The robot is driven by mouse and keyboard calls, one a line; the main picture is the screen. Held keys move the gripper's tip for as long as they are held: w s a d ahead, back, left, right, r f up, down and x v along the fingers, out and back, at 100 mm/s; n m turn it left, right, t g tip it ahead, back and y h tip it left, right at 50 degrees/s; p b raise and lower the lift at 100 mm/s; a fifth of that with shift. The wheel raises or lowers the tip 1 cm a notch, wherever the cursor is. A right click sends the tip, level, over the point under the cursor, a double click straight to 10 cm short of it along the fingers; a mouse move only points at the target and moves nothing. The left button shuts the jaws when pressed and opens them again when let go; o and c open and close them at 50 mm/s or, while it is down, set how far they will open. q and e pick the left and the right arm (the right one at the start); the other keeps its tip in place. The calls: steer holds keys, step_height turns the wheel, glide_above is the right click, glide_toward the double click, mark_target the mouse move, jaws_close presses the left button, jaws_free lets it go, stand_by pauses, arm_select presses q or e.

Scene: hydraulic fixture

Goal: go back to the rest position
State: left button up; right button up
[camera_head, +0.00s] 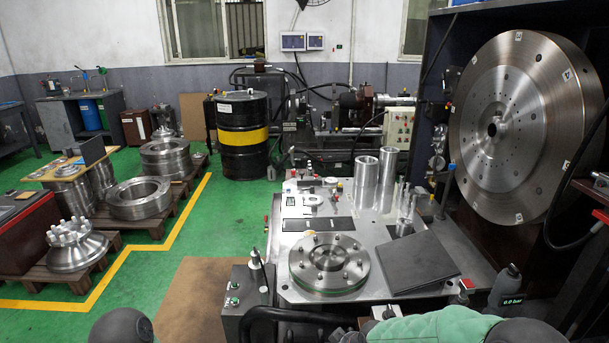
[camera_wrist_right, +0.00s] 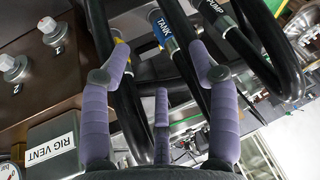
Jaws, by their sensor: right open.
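My right gripper (camera_wrist_right: 160,72) shows in the right wrist view with its purple fingers spread open and nothing held between them. Black hoses (camera_wrist_right: 180,60) pass behind the fingers, one with a blue TANK tag (camera_wrist_right: 163,28). I cannot tell whether any finger touches a hose. In the head view, a green and dark part of my right arm (camera_head: 435,328) shows at the bottom right, and its gripper cannot be made out there. A dark rounded part of my left arm (camera_head: 121,326) shows at the bottom left. My left gripper is out of view.
In the head view, a bench (camera_head: 284,240) carries a bolted flange (camera_head: 329,262), and a large steel disc (camera_head: 520,125) stands at right.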

steer(key=s+f+m+g+p, duration=0.1)
steer(key=s+f+m+p, duration=0.2)
steer(key=s, duration=0.9)
steer(key=s+f+m+g+p, duration=0.2)
steer(key=s+f, duration=0.6)
steer(key=s, duration=0.4)
steer(key=shift+d+f+m+g+p, duration=0.25)
steer(key=shift+f+m+g+p, duration=0.1)
steer(key=shift+m+p, duration=0.4)
